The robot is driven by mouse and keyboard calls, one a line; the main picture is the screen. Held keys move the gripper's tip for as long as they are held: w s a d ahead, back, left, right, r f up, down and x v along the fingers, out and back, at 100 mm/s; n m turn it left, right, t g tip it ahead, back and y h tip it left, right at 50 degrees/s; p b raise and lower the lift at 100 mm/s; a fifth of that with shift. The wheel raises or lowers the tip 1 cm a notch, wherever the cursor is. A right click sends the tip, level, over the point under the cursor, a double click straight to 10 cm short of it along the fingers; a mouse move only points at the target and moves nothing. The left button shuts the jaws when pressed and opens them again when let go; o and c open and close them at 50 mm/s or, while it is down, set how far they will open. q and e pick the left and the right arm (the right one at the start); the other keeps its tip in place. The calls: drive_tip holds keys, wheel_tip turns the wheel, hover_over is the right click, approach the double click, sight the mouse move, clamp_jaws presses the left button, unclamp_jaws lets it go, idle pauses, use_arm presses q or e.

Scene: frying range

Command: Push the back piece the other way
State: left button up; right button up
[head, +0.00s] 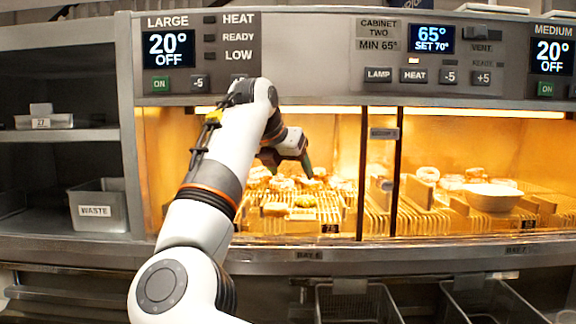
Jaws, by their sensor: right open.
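My right gripper (289,166) reaches into the lit left bay of the cabinet. It is open, with its dark fingers pointing down over the back of the wire rack (262,226). Several pale and golden fried pieces lie on this rack. One back piece (282,184) is just below the fingers, and another (340,184) lies to the right. A yellow-green piece (305,200) and a tan piece (276,209) lie nearer the front. I cannot tell whether a finger touches a piece. My forearm hides the left part of the bay. My left gripper is out of view.
A dark upright post (398,180) divides the left bay from the right one. The right bay holds more pieces and a white bowl (492,197). A control panel (330,52) overhangs the bays.

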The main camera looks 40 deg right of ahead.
sight(305, 197)
drive_tip(key=p+x, duration=0.2)
drive_tip(key=x, duration=0.8)
drive_tip(key=shift+d+f, duration=0.25)
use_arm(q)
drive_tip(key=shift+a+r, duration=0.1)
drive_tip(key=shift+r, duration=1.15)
use_arm(e)
drive_tip(key=shift+w+d+f, duration=0.2)
drive_tip(key=shift+d+f, duration=0.2)
drive_tip(key=shift+f, duration=0.15)
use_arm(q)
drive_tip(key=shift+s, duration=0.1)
use_arm(e)
drive_tip(key=c, duration=0.8)
